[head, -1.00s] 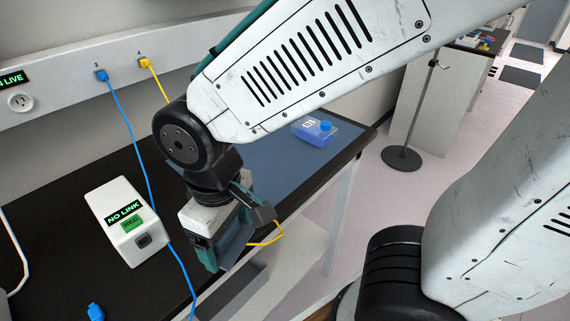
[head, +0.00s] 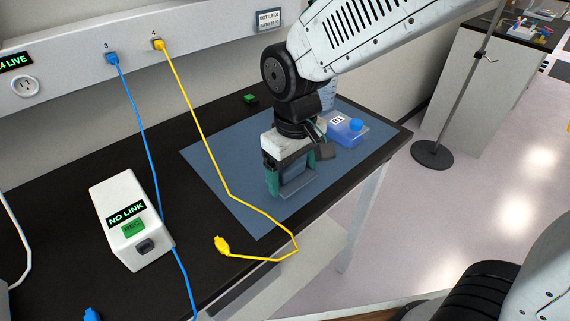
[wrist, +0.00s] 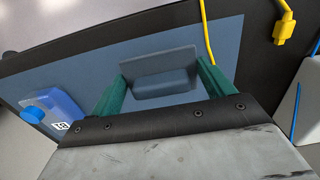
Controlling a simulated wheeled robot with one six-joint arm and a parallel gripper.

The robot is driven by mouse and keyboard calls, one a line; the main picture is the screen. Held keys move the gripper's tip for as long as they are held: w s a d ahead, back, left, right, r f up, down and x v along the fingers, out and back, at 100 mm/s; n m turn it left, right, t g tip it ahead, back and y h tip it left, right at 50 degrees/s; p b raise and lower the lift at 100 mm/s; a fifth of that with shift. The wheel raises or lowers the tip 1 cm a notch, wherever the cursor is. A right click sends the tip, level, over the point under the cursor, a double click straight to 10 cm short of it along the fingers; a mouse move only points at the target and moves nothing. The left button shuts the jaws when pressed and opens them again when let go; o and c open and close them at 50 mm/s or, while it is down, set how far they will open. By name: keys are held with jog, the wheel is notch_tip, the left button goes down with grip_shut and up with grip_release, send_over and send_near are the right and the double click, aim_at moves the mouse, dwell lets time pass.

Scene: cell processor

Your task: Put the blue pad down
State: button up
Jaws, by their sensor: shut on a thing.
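The blue pad (head: 292,173) is a slate-blue block with a flat flange, held between the green fingers of my gripper (head: 291,176). In the wrist view the pad (wrist: 160,74) sits between both fingertips of my gripper (wrist: 160,82). My gripper is shut on it and points down over the blue mat (head: 222,158) on the black bench. The pad is low over the mat; I cannot tell whether it touches it.
A yellow cable (head: 205,140) crosses the mat's left side to a plug near the front edge. A white NO LINK box (head: 130,222) stands left. The mat's left part is mostly clear.

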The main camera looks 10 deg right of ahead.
jog(key=w, duration=0.2)
jog(key=w+a, duration=0.1)
jog(key=w, duration=0.2)
jog(key=shift+w+a+f, duration=0.25)
jog(key=shift+w, duration=0.1)
jog(key=shift+f, duration=1.8)
jog(key=shift+f, duration=0.3)
